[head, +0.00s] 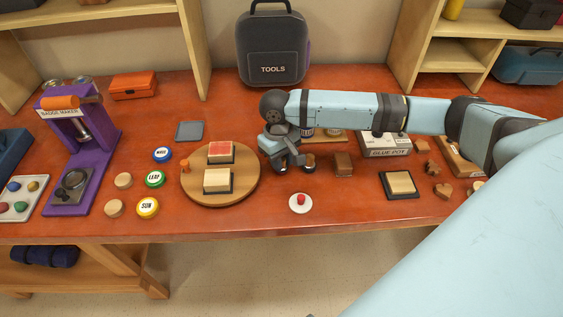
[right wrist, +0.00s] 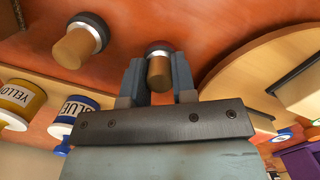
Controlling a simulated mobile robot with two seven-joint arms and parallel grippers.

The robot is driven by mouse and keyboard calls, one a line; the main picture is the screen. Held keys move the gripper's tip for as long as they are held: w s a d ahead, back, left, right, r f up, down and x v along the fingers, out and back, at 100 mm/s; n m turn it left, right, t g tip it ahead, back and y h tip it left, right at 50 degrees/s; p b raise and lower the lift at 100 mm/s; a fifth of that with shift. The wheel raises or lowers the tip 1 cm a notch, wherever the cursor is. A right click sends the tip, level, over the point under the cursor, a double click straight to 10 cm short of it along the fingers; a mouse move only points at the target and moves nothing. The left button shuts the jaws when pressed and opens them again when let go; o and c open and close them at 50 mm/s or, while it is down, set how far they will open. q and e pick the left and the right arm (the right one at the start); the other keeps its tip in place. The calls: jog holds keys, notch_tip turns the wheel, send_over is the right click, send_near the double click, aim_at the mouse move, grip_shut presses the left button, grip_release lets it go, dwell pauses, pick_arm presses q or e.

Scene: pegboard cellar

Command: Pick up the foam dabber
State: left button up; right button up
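Two short wooden-handled dabbers with dark bases stand on the table. The foam dabber (right wrist: 158,72) sits between the fingers of my right gripper (right wrist: 158,80), its handle end facing the wrist camera. The fingers are close on both sides of the handle and appear shut on it. The second dabber (right wrist: 80,42), with a pale band above its dark base, stands apart to the left in the right wrist view and to the right of the gripper in the head view (head: 309,163). In the head view my right gripper (head: 283,162) largely hides the held dabber. My left gripper is out of view.
A round wooden board (head: 220,200) with two pads lies just left of the gripper. Paint jars, including a blue one (right wrist: 75,112) and a yellow one (right wrist: 20,98), stand nearby. A brown block (head: 343,164) is to the right.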

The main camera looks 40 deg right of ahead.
dwell(0.3)
notch_tip(320, 180, up, 20)
jog(key=shift+p, duration=0.35)
jog(key=shift+o, duration=0.5)
